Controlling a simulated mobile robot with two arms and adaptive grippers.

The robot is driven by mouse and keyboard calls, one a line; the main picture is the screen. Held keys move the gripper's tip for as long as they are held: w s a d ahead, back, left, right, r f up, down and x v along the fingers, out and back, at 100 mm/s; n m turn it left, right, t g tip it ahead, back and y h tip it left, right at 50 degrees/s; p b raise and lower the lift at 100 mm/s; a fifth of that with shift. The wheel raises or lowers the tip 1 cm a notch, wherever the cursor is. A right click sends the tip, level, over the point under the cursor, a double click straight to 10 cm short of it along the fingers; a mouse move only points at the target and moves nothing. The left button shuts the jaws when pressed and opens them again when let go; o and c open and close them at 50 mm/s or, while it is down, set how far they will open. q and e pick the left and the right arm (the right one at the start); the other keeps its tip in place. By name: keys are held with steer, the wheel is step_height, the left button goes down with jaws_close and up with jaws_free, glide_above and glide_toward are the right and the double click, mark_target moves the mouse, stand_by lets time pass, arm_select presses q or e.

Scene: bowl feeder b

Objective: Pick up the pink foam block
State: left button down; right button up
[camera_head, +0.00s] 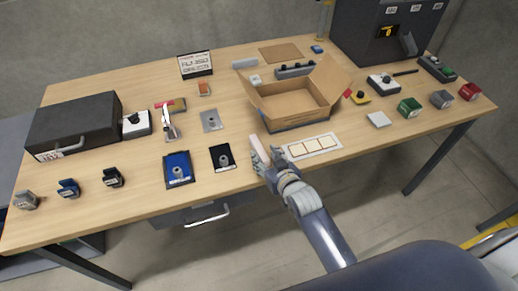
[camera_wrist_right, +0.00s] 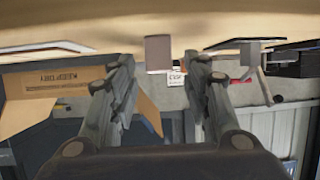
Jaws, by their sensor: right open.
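The pink foam block (camera_head: 258,147) stands near the front edge of the wooden table, just left of the open cardboard box. My right gripper (camera_head: 268,159) is open at the table's front edge, right in front of the block. In the right wrist view, the block (camera_wrist_right: 158,53) shows as a dull pinkish shape between the two open fingers (camera_wrist_right: 159,62). It seems to be apart from both of them. That view is turned over, with the tabletop along its upper part. My left gripper is not in view.
The open cardboard box (camera_head: 290,122) stands behind and right of the gripper. A black pad (camera_head: 222,158) and a blue pad (camera_head: 178,169) lie to the left. Bare table lies between block and black pad.

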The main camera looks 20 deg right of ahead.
mark_target(259, 151)
steer(key=shift+x, duration=1.15)
steer(key=shift+c, duration=0.5)
steer(key=c, duration=0.9)
steer(key=shift+o, duration=0.2)
steer(key=shift+r, duration=0.1)
